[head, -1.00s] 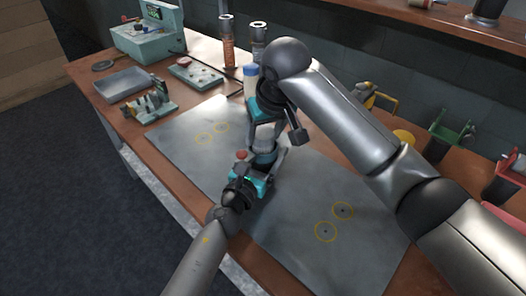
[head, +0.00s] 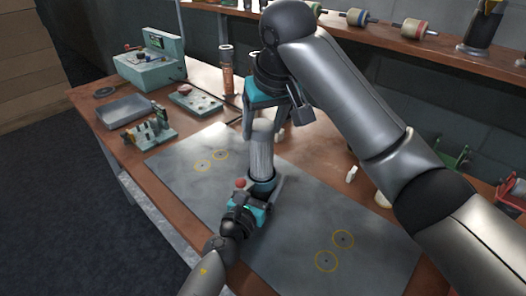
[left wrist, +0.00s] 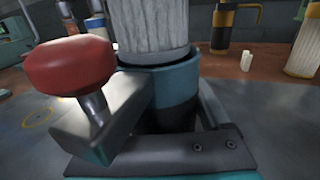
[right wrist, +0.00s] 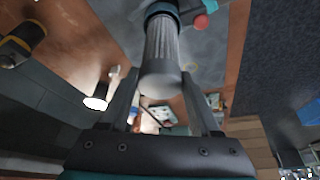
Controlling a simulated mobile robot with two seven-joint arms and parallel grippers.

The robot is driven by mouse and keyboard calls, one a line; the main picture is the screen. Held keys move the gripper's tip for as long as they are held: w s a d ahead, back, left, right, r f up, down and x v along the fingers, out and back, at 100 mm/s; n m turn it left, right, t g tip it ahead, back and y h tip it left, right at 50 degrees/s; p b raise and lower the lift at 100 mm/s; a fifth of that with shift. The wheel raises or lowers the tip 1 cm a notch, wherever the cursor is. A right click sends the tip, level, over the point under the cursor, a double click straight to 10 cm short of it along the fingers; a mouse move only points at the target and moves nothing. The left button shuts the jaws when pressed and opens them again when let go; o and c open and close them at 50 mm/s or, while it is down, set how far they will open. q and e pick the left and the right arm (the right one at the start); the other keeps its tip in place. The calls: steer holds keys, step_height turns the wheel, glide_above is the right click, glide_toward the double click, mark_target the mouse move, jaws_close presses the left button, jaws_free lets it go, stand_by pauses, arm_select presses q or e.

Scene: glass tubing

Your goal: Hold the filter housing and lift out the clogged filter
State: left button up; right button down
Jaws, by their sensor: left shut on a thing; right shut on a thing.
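The clogged filter (head: 262,152) is a grey pleated cylinder with a pale top cap, standing nearly upright. My right gripper (head: 264,126) is shut on its top from above; the cap shows between the fingers in the right wrist view (right wrist: 160,76). The filter housing (head: 263,184) is a teal and dark cup on the mat. My left gripper (head: 262,194) is shut around it from the near side. In the left wrist view, the filter's pale lower end (left wrist: 155,56) is at the rim of the housing (left wrist: 176,88); I cannot tell whether it is fully clear. A red knob (left wrist: 68,66) is beside the housing.
A grey mat (head: 300,225) with yellow ring marks lies under the housing and has bare room on both sides.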

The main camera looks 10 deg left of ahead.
step_height(320, 180, up, 9)
stand_by(0.3)
arm_select(q)
steer(key=o, duration=1.3)
steer(key=shift+o, duration=0.2)
